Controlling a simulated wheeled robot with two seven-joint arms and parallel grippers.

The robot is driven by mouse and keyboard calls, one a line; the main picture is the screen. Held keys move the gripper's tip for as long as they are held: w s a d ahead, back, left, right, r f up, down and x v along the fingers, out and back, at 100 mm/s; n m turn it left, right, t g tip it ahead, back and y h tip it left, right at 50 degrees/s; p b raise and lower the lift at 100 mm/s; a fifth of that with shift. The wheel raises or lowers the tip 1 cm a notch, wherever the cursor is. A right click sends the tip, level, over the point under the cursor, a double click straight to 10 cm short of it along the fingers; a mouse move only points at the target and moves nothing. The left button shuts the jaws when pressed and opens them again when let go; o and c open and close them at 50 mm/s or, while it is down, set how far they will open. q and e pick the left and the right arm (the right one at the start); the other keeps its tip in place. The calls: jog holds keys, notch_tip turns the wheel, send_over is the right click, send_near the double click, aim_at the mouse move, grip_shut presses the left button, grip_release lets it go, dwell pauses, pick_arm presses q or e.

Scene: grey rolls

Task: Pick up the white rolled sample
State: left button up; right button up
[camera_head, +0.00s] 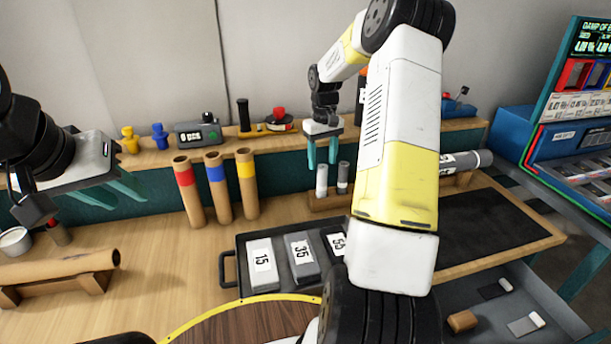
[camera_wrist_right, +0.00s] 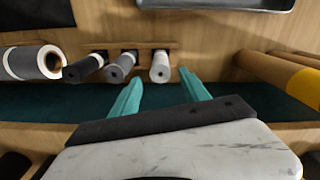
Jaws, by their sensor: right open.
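The white rolled sample (camera_head: 322,181) stands upright in a small wooden rack (camera_head: 318,204), with a grey roll (camera_head: 343,177) beside it. In the right wrist view the white roll (camera_wrist_right: 160,67) is at the right end of a row, with a grey roll (camera_wrist_right: 122,65) and a dark roll (camera_wrist_right: 86,67) left of it. My right gripper (camera_head: 322,165) is open and empty, pointing down near the white roll; in its wrist view the teal fingertips (camera_wrist_right: 161,79) frame the roll's lower end. My left gripper (camera_head: 126,202) hangs open and empty at the left.
Three cardboard tubes (camera_head: 218,188) with coloured bands stand left of the rack. A dark tray (camera_head: 228,264) with numbered grey blocks lies in front. A large white-grey roll (camera_head: 467,161) lies at the right. My right arm hides part of the rack area in the head view.

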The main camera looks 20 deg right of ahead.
aim_at(322, 180)
jog(key=f, duration=0.7)
jog(key=shift+s+f, duration=0.3)
jog(key=shift+f, duration=0.1)
grip_shut()
